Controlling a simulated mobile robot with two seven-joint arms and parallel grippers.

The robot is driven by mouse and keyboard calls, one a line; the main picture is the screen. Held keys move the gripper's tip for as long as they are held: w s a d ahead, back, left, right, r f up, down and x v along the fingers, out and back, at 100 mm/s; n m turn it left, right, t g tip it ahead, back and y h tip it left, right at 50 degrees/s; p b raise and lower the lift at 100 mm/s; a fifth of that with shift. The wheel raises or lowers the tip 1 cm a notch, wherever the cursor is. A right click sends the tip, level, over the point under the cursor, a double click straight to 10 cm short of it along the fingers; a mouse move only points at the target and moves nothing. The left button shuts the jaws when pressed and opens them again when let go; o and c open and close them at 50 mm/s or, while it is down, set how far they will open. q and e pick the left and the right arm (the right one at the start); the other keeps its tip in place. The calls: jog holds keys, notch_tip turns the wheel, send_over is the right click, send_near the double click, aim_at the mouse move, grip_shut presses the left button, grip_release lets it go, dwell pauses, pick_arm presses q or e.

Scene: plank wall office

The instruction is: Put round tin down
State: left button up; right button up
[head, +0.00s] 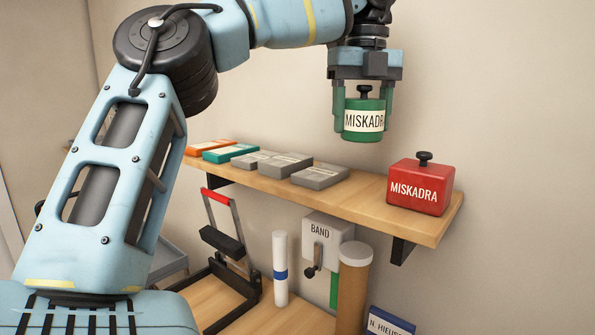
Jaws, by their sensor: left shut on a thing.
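The round tin (364,119) is green, with a dark knob on its lid and a cream label reading MISKADRA. My left gripper (363,105) is shut on the tin, its two green fingers on either side, pointing down. The tin is upright and appears to be in the air above the wooden shelf (366,196); the height of the gap is hard to judge from this view. A red square tin (421,187) with a black knob and the same label stands at the shelf's right end. My right gripper is not in view.
Several flat grey boxes (320,176), a teal box (230,153) and an orange box (207,147) lie on the shelf's left part. Bare shelf shows between the grey boxes and red tin. Below stand a BAND dispenser (325,239), tubes (353,280) and a red-handled device (222,240).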

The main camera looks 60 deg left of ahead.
pick_arm(q)
jog(key=shift+w+d+r, duration=0.1)
jog(key=shift+w+d, duration=0.05)
jog(key=shift+d, duration=0.1)
jog(key=shift+a, duration=0.1)
jog(key=shift+s+f, duration=0.2)
jog(key=shift+f, duration=5)
jog(key=o, duration=1.2)
notch_tip(320, 180, up, 12)
jog(key=shift+r+p, duration=0.2)
jog(key=shift+p, duration=0.15)
jog(key=shift+f, duration=0.1)
